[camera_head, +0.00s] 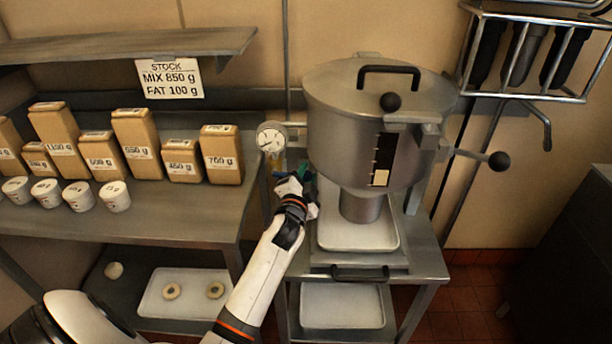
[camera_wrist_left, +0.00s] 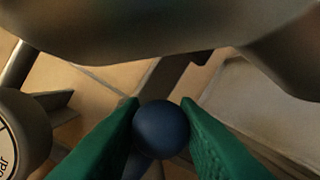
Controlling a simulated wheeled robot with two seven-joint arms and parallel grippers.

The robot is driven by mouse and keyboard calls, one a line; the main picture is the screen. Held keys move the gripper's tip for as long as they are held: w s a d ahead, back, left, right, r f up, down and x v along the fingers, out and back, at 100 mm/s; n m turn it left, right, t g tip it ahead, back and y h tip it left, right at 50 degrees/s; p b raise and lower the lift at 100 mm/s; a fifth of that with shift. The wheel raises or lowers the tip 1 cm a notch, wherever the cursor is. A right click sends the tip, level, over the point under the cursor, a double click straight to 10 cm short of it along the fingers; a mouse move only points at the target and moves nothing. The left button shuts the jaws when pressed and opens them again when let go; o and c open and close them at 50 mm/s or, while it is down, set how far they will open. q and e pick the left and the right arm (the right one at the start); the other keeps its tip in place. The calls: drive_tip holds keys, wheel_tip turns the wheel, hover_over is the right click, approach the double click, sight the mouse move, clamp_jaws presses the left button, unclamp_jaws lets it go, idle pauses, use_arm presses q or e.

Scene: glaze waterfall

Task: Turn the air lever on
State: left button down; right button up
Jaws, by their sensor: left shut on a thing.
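The air lever's round blue knob (camera_wrist_left: 162,130) shows in the left wrist view between the two green fingers of my left gripper (camera_wrist_left: 160,106). The gripper is shut on it, with a finger on each side. In the head view my left gripper (camera_head: 304,171) is beside the lower left of the steel hopper (camera_head: 342,145), below the pressure gauge (camera_head: 270,138). The lever's arm is mostly hidden there by the gripper and the hopper. The gauge also shows at the left edge of the wrist view (camera_wrist_left: 12,140). My right gripper is in neither view.
The hopper stands on a steel cart (camera_head: 425,262) with a white tray (camera_head: 328,236) under its outlet. A black-knobbed lever (camera_head: 498,161) sticks out right. The left table (camera_head: 170,215) holds labelled boxes and white tubs. A wire rack (camera_head: 530,50) hangs upper right.

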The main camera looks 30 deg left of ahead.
use_arm(q)
wheel_tip(320, 180, down, 2)
drive_tip(key=m, duration=0.1)
drive_tip(key=m+p, duration=0.1)
drive_tip(key=shift+s+a+f+m+g, duration=0.1)
drive_tip(key=shift+s+a+m+g, duration=0.05)
drive_tip(key=shift+m+g, duration=0.25)
drive_tip(key=s+a+f+m+g+y+p, duration=0.2)
drive_tip(key=s+a+f+m+p, duration=0.2)
drive_tip(key=m, duration=0.8)
drive_tip(key=shift+a+f+m+g+p, duration=0.4)
drive_tip(key=shift+a+f+p, duration=0.65)
drive_tip(key=shift+a, duration=0.35)
drive_tip(key=shift+r, duration=0.1)
drive_tip(key=c, duration=1.1)
unclamp_jaws()
drive_tip(key=shift+s, duration=0.1)
